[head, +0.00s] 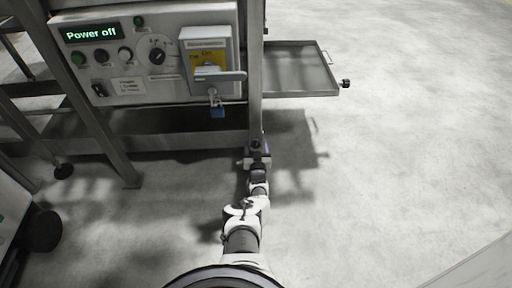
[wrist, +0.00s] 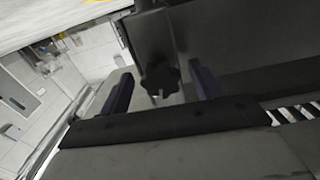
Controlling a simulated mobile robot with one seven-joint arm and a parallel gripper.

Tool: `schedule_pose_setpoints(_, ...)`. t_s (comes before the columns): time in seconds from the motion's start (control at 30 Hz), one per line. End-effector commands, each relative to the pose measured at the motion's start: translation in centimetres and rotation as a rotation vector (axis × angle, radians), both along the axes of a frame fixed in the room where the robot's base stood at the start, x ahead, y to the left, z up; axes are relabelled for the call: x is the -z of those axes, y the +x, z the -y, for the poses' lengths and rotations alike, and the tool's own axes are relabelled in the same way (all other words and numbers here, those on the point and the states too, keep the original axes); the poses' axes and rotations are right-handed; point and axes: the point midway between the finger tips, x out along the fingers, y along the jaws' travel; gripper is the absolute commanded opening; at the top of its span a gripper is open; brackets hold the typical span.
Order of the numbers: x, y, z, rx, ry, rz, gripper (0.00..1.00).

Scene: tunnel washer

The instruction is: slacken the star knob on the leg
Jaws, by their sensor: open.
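The star knob (wrist: 161,80) is black and lobed, on the dark metal leg (wrist: 149,37) in the wrist view. My gripper (wrist: 160,73) is open, with one finger on each side of the knob and a visible gap to it on both sides. I cannot tell how deep the fingertips reach past the knob. In the head view my gripper (head: 257,162) is low at the foot of the upright leg (head: 255,85). A small dark knob shape (head: 256,146) shows just beyond it there.
A control panel (head: 140,75) reads "Power off"; its isolator lever (head: 220,77) has a blue padlock (head: 217,112). A metal tray (head: 300,72) with a small black knob (head: 346,83) juts out right of the leg. The floor (head: 400,150) on the right is clear.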

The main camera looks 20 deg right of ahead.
Motion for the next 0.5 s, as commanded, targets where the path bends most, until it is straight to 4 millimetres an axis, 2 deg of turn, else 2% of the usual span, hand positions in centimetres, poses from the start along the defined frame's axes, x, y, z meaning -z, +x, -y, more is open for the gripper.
schedule_pose_setpoints(0.27, -0.2, -1.0, -0.3, 0.000, 0.002, -0.003, 0.64)
schedule_pose_setpoints(0.5, -0.6, -4.4, -1.3, 0.000, 0.003, -0.004, 0.64)
